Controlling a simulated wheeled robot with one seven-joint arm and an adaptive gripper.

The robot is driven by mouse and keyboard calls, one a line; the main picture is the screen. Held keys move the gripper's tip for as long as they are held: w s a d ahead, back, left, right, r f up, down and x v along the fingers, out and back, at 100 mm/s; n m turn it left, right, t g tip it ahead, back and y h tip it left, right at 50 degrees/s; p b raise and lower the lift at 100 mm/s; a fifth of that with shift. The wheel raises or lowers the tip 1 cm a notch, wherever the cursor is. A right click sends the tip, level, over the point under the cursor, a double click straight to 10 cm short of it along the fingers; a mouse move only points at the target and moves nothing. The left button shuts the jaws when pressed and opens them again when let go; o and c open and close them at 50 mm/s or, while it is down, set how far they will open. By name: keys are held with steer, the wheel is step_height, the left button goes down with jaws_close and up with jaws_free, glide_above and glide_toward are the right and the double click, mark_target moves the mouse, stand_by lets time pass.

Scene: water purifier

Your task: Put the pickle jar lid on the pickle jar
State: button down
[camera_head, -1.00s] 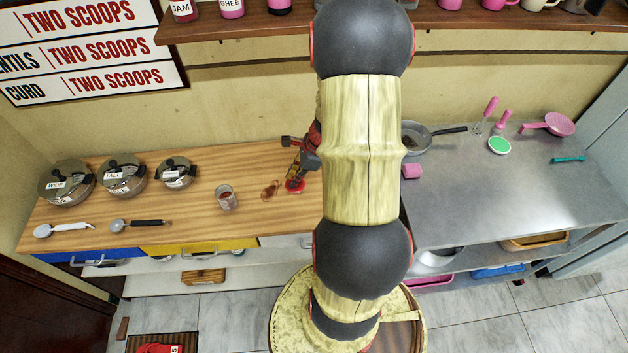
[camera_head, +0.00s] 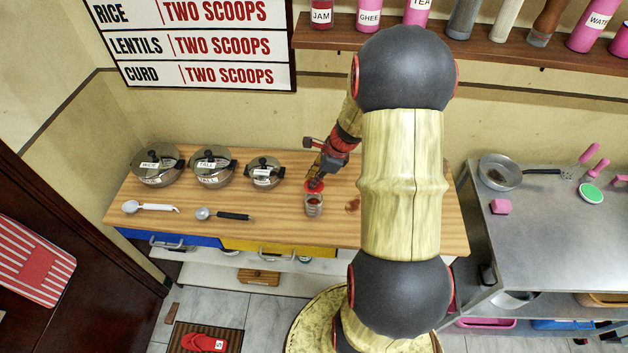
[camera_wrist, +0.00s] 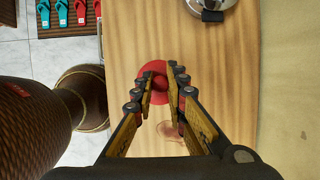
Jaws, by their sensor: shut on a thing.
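The pickle jar (camera_head: 313,207) is a small clear jar with red-brown contents, upright near the front of the wooden counter. The red pickle jar lid (camera_head: 311,187) is at the jar's upper rear edge in the head view. I cannot tell whether it touches the rim. My gripper (camera_head: 316,180) is shut on the lid from above. In the wrist view, the lid (camera_wrist: 150,72) is a red disc with a raised knob between my fingertips (camera_wrist: 160,92). The jar is not visible there, likely hidden under the lid.
Several lidded steel pots, including the nearest small pot (camera_head: 264,172), stand left on the wooden counter (camera_head: 270,208). A black-handled spoon (camera_head: 225,215) and a white-handled spoon (camera_head: 150,207) lie in front. A shelf (camera_head: 480,42) overhangs the back right. A steel table (camera_head: 530,235) stands to the right.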

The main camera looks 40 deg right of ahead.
mark_target(317, 186)
steer(key=shift+b+x, duration=0.6)
steer(key=shift+x, duration=0.3)
steer(key=f+b, duration=0.1)
steer(key=f, duration=0.1)
steer(key=f+b, duration=0.1)
steer(key=b, duration=0.1)
steer(key=shift+s+d+f, duration=0.1)
steer(key=shift+s+f, duration=0.15)
steer(key=shift+f, duration=0.1)
stand_by(1.0)
steer(key=shift+r+p, duration=0.2)
steer(key=shift+p, duration=0.2)
steer(key=shift+r+p, duration=0.35)
steer(key=shift+r+p, duration=0.5)
steer(key=shift+p, duration=0.2)
stand_by(0.8)
steer(key=shift+r+p, duration=0.35)
steer(key=shift+r+p, duration=0.2)
steer(key=shift+p, duration=0.1)
stand_by(0.5)
